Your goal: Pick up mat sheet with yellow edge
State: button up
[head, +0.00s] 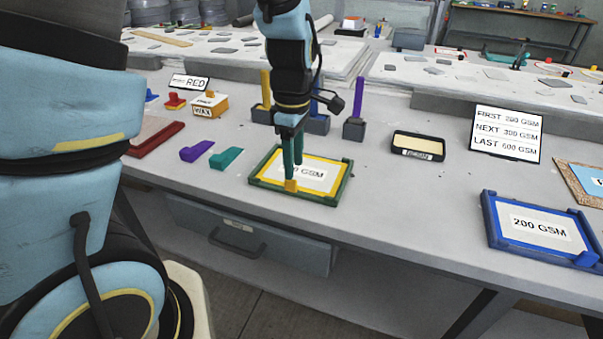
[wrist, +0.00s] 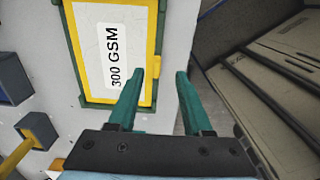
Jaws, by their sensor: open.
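The mat sheet with the yellow edge (head: 322,172) lies flat in a green tray (head: 325,199) on the bench. Its white label reads 300 GSM in the wrist view (wrist: 88,38). A yellow tab (head: 291,186) stands at its front edge. My gripper (head: 293,172) points down over the front of the sheet, just at the tab, with its green fingers apart and empty. In the wrist view my gripper (wrist: 168,72) has its left finger by the sheet's yellow edge and its right finger beyond the bench edge. I cannot tell whether a finger touches the tab.
A blue tray (head: 528,252) with a 200 GSM sheet is at the right. A sign (head: 506,133) lists FIRST 200, NEXT 300, LAST 600 GSM. Purple (head: 196,151) and teal (head: 225,158) blocks lie left of the green tray. Dark holders with upright handles (head: 356,100) stand behind it.

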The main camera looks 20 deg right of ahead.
jog(key=shift+w+f+p, duration=0.2)
jog(key=shift+f+p, duration=0.05)
jog(key=shift+f, duration=1.1)
jog(key=shift+w+f+p, duration=0.15)
jog(key=shift+f+p, duration=0.1)
jog(key=shift+f, duration=1.05)
jog(key=shift+c, duration=0.2)
grip_shut()
